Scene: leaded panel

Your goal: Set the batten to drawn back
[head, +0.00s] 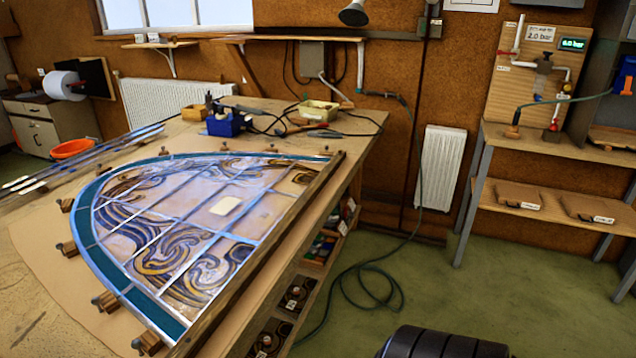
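The batten (268,246) is a long brown wooden strip in the head view. It lies along the straight right side of the leaded panel (150,196), parallel to the table's front edge. It appears close against the panel's straight edge; I cannot tell whether it touches. The panel is a fan shape with a teal curved border, pale lead lines and brown and blue swirls. A small cream piece (226,206) sits on it.
Small wooden blocks (104,301) stand around the panel's curved edge. Long lead strips (80,158) lie at the left. A blue tool stand (224,123) and cables are at the table's back. A hose (385,268) lies on the green floor. A shelf bench (560,150) stands at right.

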